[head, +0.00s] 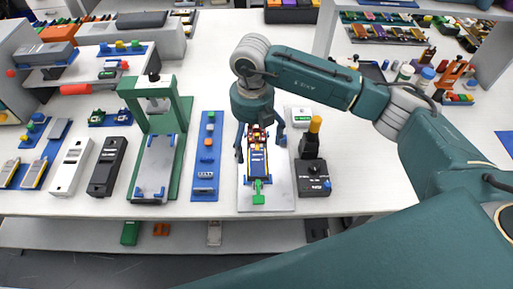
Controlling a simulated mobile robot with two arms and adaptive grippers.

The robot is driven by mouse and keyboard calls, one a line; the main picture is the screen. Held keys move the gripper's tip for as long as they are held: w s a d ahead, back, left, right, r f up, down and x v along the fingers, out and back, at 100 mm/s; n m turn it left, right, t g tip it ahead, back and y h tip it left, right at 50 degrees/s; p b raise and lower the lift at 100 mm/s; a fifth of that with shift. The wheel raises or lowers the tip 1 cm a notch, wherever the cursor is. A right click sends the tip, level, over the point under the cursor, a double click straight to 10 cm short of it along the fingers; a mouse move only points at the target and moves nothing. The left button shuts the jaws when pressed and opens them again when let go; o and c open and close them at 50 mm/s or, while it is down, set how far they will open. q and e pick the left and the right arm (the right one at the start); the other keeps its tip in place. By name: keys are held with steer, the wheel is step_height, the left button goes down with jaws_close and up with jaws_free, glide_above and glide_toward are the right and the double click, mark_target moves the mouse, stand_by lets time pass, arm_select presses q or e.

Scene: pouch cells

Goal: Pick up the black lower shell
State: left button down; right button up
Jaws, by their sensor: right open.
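A long black shell (107,166) lies on the white table at the left, between a white shell of similar shape (71,166) and the green press. It looks like the black lower shell; nothing covers it. My right gripper (260,147) points down, open, over a grey plate (282,197) with a blue fixture and a small assembly near the table's middle. Its fingers are on either side of the assembly's upper end; I cannot tell if they touch it. It is well to the right of the black shell. My left gripper is not in view.
A green press (186,110) stands just right of the black shell, with a blue strip of small parts (207,155) beyond it. Shelves stand at the back left. The table's front strip is mostly clear.

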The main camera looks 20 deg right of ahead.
mark_target(253, 156)
step_height(253, 156, down, 2)
steer(key=shift+w+f+p, duration=0.1)
steer(key=shift+f+p, duration=0.5)
steer(key=shift+f, duration=0.05)
step_height(253, 156, down, 4)
steer(key=shift+w+r+p, duration=0.1)
steer(key=shift+r+p, duration=0.1)
steer(key=shift+p, duration=0.45)
steer(key=shift+f, duration=0.35)
steer(key=shift+r, duration=0.1)
steer(key=c, duration=1.3)
